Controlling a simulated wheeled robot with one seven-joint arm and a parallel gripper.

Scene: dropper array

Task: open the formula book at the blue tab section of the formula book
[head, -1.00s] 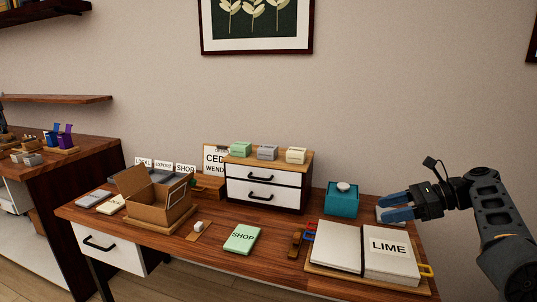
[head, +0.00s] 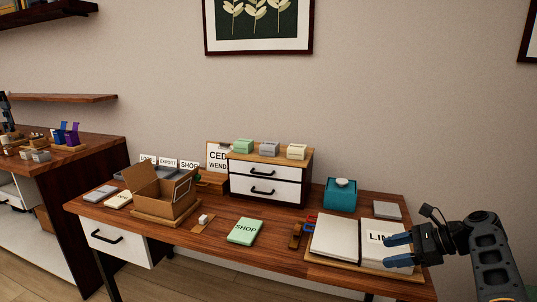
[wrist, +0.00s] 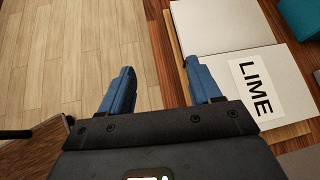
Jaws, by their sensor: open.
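The formula book lies open on a wooden board at the desk's right end. Its left page (head: 335,237) is blank; its right page (head: 374,253) carries a label reading LIME, partly hidden by my gripper. The LIME label (wrist: 256,88) shows whole in the wrist view. A blue tab (head: 311,218) and a red tab (head: 307,227) stick out at the book's left edge. My gripper (head: 397,250) is open and empty at the right page's outer side. In the wrist view, its fingers (wrist: 159,68) straddle the desk's front edge, one near the book, one over the floor.
A teal box (head: 341,198) and a grey block (head: 387,210) stand behind the book. A brown wooden piece (head: 296,236) lies left of it. A green SHOP booklet (head: 245,231), an open cardboard box (head: 160,190) and a drawer unit (head: 268,185) are farther left.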

